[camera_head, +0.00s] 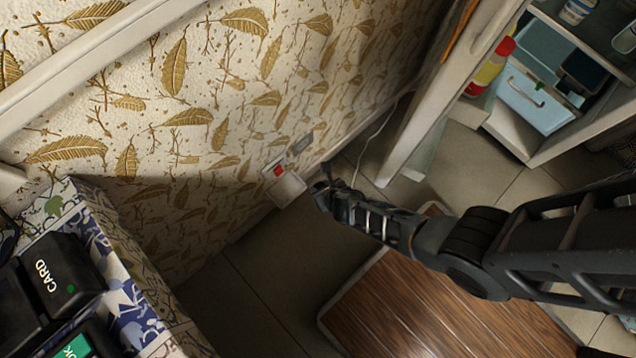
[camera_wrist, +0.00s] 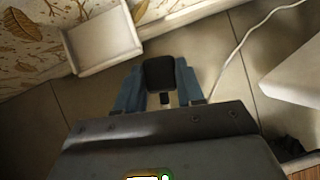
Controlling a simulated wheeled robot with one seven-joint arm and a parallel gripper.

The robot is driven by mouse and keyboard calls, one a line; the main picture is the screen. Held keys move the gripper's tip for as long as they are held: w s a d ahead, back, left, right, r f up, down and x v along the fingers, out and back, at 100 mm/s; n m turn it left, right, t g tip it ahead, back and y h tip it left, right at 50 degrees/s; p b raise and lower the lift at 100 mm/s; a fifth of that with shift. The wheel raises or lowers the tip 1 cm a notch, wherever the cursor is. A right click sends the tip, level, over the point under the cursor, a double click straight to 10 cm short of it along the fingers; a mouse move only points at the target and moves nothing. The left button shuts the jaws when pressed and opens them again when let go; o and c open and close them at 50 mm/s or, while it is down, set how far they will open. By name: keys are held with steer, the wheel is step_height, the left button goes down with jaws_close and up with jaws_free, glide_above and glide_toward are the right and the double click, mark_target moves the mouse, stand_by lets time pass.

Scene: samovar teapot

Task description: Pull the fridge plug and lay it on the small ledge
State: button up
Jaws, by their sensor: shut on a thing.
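My gripper (camera_head: 322,187) is near the wall, just right of the small ledge. In the wrist view its blue fingers (camera_wrist: 158,88) are shut on the dark fridge plug (camera_wrist: 159,72), seen over the floor. The plug is clear of the wall; I cannot make it out in the head view. The small white ledge (camera_head: 288,189) juts from the wall below the socket plate with a red switch (camera_head: 278,170). In the wrist view the ledge (camera_wrist: 103,38) lies up and left of the plug, apart from it, with a bare top.
A white cord (camera_head: 376,137) runs down from beside the fridge to the floor, and also shows in the wrist view (camera_wrist: 243,40). The open fridge (camera_head: 425,95) stands at the right. A card terminal (camera_head: 50,275) is at the lower left. A wooden board (camera_head: 420,310) covers floor below my arm.

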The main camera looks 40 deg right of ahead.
steer(key=shift+w+d+r+p, duration=0.15)
steer(key=shift+w+r+p, duration=0.05)
steer(key=shift+r+p, duration=0.45)
steer(key=shift+w+d+r+p, duration=0.2)
steer(key=shift+r+p, duration=0.3)
steer(key=shift+r, duration=0.25)
steer(key=shift+d+r+p, duration=0.2)
steer(key=shift+r+p, duration=0.1)
steer(key=shift+w+r+p, duration=0.25)
steer(key=shift+r+p, duration=0.3)
steer(key=shift+p, duration=0.05)
steer(key=shift+w+r+p, duration=0.2)
steer(key=shift+r+p, duration=0.35)
steer(key=shift+a+f, duration=0.1)
steer(key=shift+f, duration=0.05)
steer(key=a+f+b, duration=0.4)
steer(key=a+b, duration=0.2)
steer(key=a, duration=0.2)
steer(key=shift+a, duration=0.4)
stand_by(0.5)
steer(key=shift+w+d+b, duration=0.1)
steer(key=shift+w+b, duration=0.1)
steer(key=shift+b, duration=0.15)
